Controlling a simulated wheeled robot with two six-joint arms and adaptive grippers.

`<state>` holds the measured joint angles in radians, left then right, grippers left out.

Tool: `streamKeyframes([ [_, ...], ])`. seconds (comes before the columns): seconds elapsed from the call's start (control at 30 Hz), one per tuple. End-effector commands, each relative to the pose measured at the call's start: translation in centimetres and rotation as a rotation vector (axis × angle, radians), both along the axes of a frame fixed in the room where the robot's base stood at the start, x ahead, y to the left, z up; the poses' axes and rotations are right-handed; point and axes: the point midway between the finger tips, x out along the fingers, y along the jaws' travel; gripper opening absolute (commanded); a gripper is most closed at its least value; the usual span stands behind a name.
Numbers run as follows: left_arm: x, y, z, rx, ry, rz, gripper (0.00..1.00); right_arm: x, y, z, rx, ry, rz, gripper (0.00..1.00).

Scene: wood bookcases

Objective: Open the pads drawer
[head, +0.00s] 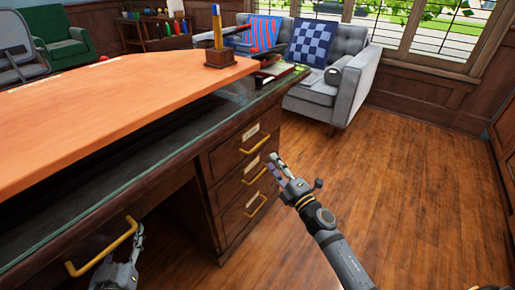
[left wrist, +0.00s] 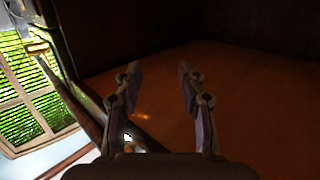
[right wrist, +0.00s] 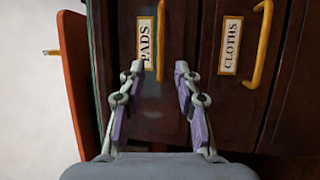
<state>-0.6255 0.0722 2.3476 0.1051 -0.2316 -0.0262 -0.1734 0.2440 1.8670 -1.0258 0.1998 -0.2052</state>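The pads drawer (right wrist: 124,70) is shut in the dark wood desk, with a label reading PADS (right wrist: 145,42) and a yellow handle (right wrist: 161,40). In the head view it seems to be the top drawer (head: 229,153) of the right-hand stack. My right gripper (right wrist: 159,72) is open in front of it. The handle's end shows between the fingertips in the right wrist view; I cannot tell whether they surround it. In the head view this gripper (head: 274,166) is beside the drawer fronts. My left gripper (left wrist: 160,72) is open and empty, low by the desk's front.
The drawer labelled CLOTHS (right wrist: 231,45), with its own yellow handle (right wrist: 262,45), is beside the pads drawer. Another yellow handle (head: 103,250) is near my left arm. A grey sofa (head: 345,75) stands behind. The wood floor (head: 405,165) on the right is clear.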

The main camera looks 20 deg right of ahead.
Motion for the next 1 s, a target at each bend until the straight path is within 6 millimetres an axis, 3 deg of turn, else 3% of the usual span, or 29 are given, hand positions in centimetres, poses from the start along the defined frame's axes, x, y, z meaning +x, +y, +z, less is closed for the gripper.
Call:
streamKeyframes([
  [0.27, -2.3, -0.2, -6.4, -0.006, 0.265, -0.009, 0.40, 2.1, 0.6, 0.5, 0.003, 0.002, -0.001, 0.33],
  [0.43, -4.4, -0.4, -10.1, -0.010, 0.426, -0.018, 0.40, 4.8, 1.3, 1.0, 0.004, 0.000, -0.001, 0.33],
  [0.57, -4.7, -0.5, -10.6, -0.011, 0.446, -0.020, 0.40, 7.3, 2.0, 1.4, 0.003, 0.000, -0.001, 0.33],
  [0.7, -3.8, -0.4, -9.4, -0.010, 0.386, -0.017, 0.40, 8.9, 2.4, 1.5, 0.004, 0.001, 0.000, 0.33],
  [1.0, -3.4, -0.3, -8.7, -0.008, 0.361, -0.015, 0.40, 9.5, 2.6, 1.6, 0.002, 0.003, 0.000, 0.33],
])
